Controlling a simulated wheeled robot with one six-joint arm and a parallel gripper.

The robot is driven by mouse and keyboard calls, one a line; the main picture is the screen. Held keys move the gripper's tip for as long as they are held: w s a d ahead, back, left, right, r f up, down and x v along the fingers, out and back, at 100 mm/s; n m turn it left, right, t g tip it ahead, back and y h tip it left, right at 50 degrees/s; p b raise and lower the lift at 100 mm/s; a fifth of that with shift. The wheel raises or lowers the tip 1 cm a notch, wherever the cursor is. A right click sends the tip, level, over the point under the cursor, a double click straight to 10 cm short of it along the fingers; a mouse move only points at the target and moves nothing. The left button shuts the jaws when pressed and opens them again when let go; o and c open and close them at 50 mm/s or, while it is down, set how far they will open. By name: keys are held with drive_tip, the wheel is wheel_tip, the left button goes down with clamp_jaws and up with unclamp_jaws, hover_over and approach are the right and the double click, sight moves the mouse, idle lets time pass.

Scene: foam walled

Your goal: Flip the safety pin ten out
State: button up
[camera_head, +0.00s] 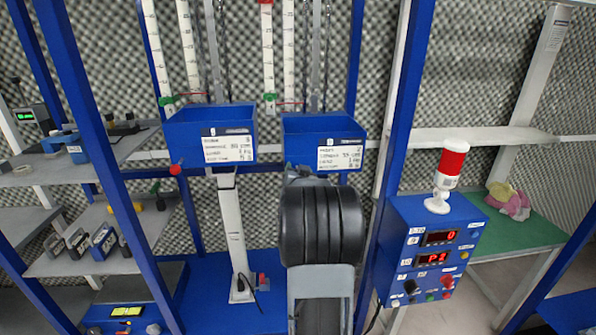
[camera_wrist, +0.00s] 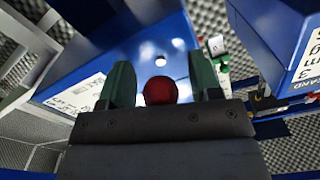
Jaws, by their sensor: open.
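A round red knob (camera_wrist: 160,90) sits between the two green fingers of my gripper (camera_wrist: 160,88) in the wrist view, in front of a blue surface. The fingers are open, one on each side of it; I cannot tell if either touches it. In the head view my arm reaches up to the lower left of the right blue box (camera_head: 300,125), and the fingers are mostly hidden there. A similar red knob (camera_head: 175,169) shows at the lower left of the left blue box (camera_head: 180,125). No readable mark tells which one is the safety pin ten.
White labels are on both boxes. Vertical scales (camera_head: 188,45) and rods rise above them. A blue control box (camera_head: 430,255) with red displays and a red-white beacon (camera_head: 450,170) stands to the right. Shelves with devices (camera_head: 85,258) are at left. Blue posts frame the space.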

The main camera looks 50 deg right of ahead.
drive_tip(key=shift+c, duration=0.3)
clamp_jaws()
drive_tip(key=shift+s, duration=0.1)
